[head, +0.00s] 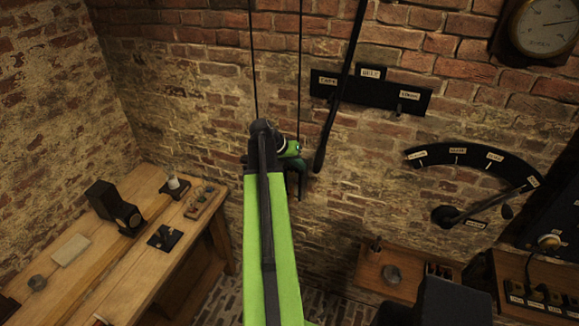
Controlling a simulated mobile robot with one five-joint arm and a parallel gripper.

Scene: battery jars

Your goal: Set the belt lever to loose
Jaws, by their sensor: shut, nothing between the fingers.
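The belt lever (337,110) is a long dark bar that hangs down the brick wall in front of a black plate (390,92). Its lower end is a thicker grip (319,161). The plate has a small left label, a middle label that seems to read BELT, and a right label that seems to read LOOSE. The lever crosses the plate between the left and middle labels, away from the right one. My gripper (300,190) is shut and empty, left of the lever's grip and apart from it in the picture. My arm partly hides it.
Two thin dark lines (254,60) run down the wall behind my arm. A dial with a curved scale (457,155) and a pointer is at the right, below a round gauge (543,25). A wooden bench (85,260) is at the left, a wooden shelf (365,275) below.

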